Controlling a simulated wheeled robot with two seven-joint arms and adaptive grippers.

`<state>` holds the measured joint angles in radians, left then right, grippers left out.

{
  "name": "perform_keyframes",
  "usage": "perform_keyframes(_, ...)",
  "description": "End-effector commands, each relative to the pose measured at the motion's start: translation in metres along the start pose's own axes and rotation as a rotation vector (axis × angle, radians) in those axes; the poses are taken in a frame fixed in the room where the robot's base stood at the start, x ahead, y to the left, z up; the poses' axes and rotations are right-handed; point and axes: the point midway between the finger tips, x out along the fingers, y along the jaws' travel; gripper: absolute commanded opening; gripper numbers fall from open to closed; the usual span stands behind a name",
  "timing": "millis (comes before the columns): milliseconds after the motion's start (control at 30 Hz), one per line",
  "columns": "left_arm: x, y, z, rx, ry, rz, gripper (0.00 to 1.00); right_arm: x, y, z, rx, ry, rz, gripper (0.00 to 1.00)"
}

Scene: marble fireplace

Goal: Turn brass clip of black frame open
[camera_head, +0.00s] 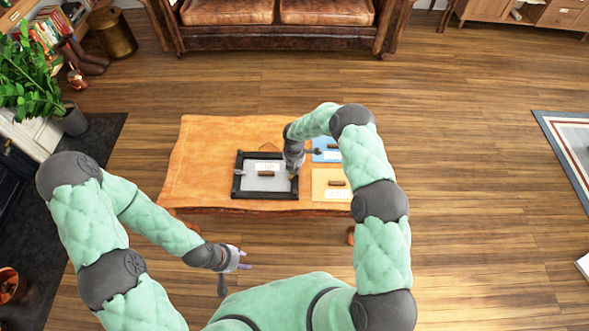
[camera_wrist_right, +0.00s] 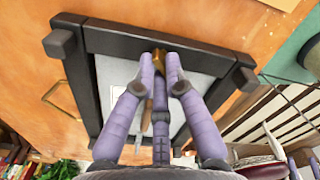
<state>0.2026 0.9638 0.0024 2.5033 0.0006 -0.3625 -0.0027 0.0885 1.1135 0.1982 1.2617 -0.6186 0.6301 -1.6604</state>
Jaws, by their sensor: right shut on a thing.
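The black frame (camera_head: 265,196) lies face down on the orange-brown wooden table, its grey back panel up, with a white label and a small brown piece on it. In the right wrist view the frame's dark rim (camera_wrist_right: 190,48) crosses the top. The brass clip (camera_wrist_right: 157,66) sits at the inner edge of that rim, partly hidden by my fingers. My right gripper (camera_wrist_right: 162,62) is closed around the clip; in the head view it is over the frame's right side (camera_head: 293,175). My left gripper (camera_head: 236,272) is empty, its fingers spread, in front of the table.
The wooden table (camera_head: 200,165) also holds a blue panel (camera_head: 322,143) and an orange-yellow panel (camera_head: 320,178) right of the frame, partly behind my right arm. The table's left part is clear. A leather sofa (camera_head: 240,12) stands beyond open floor.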

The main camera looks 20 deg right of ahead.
Motion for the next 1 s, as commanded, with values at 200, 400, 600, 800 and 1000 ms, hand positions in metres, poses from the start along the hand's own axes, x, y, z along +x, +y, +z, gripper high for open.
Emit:
perform_keyframes(200,0.0008,-0.0003,0.0,0.0,0.0,0.0,0.4,0.0002,0.0001,-0.0013,-0.205,0.001,0.0,0.0)
perform_keyframes(400,0.0009,-0.0003,0.0,0.0,0.0,0.0,0.4,0.0,-0.0001,-0.0018,-0.392,0.0,0.0,0.0)
perform_keyframes(600,0.0007,-0.0003,0.0,0.0,0.0,0.0,0.4,-0.0003,-0.0001,-0.0021,-0.556,0.0,0.001,0.0)
perform_keyframes(800,0.0005,-0.0002,0.0,0.0,0.0,0.0,0.4,-0.0004,-0.0002,-0.0023,-0.679,-0.001,0.001,0.0)
perform_keyframes(1000,0.0003,-0.0001,0.0,0.0,0.0,0.0,0.4,-0.0003,-0.0004,-0.0025,-0.753,-0.001,0.001,0.0)
